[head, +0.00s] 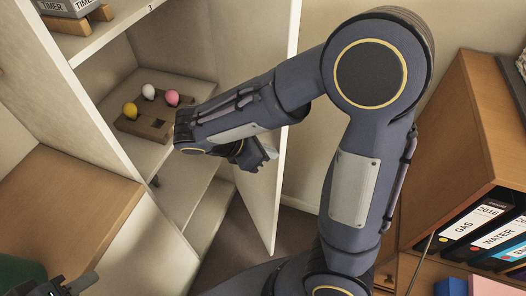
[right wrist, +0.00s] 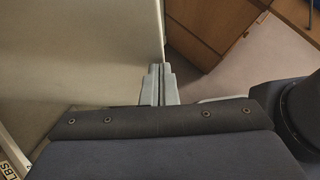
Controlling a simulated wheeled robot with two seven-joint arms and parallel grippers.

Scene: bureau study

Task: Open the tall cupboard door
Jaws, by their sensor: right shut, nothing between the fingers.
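The tall cupboard (head: 96,45) stands at the left of the head view with its inside in sight. Its pale door (head: 262,205) stands swung open, its free edge running down the middle of the picture. My right gripper (head: 268,153) is shut and empty, in front of the door's inner side near that edge. In the right wrist view the shut fingers (right wrist: 161,85) are beside the edge of the pale door panel (right wrist: 80,50); I cannot tell whether they touch it. My left gripper (head: 78,284) shows only in part at the bottom left corner.
A wooden board (head: 150,121) with yellow, white and pink balls lies on a cupboard shelf. A timer box (head: 68,7) sits above. A brown surface (head: 60,205) is at the left. A wooden shelf unit (head: 460,130) with binders (head: 480,222) stands at the right.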

